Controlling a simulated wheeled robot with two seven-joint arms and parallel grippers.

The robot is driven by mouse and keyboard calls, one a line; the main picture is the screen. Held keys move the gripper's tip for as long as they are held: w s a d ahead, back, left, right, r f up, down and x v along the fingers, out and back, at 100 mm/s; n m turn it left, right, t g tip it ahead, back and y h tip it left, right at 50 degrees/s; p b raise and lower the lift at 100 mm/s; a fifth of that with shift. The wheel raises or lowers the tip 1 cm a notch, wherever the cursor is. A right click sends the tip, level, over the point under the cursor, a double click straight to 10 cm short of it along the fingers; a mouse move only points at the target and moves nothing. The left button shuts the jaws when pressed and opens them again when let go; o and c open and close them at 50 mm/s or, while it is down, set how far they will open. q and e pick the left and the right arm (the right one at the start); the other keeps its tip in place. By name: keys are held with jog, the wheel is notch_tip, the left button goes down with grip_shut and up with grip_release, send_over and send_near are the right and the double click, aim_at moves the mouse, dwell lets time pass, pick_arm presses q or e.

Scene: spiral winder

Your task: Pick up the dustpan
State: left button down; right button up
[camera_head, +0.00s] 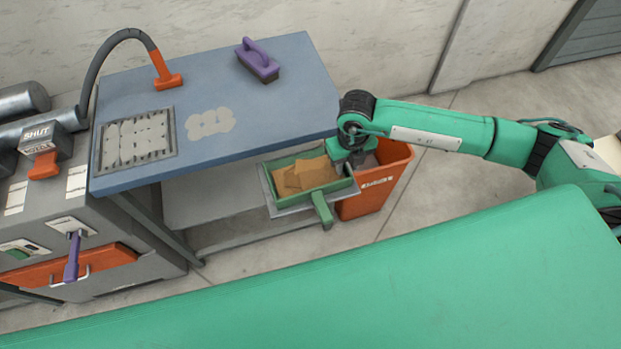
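A green dustpan (323,211) with brown scraps (305,175) in it sits at the right end of the blue-topped table, lower than its top. Its handle points toward me. It appears to rest on a grey plate (264,190). My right gripper (347,168) points down at the dustpan's right rim. The fingertips are too small and partly hidden, so I cannot tell whether they touch or hold the rim. My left gripper is not in view.
An orange bin (388,176) stands just right of the dustpan, under my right arm. The blue table (270,110) carries a purple brush (258,60), a grate (136,140) and an orange-ended hose (167,74). A grey machine (120,255) stands at left.

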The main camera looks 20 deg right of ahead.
jog(key=shift+f, duration=0.6)
grip_shut()
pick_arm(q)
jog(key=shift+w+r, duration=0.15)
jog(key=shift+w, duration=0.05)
pick_arm(e)
jog(key=shift+r, duration=0.1)
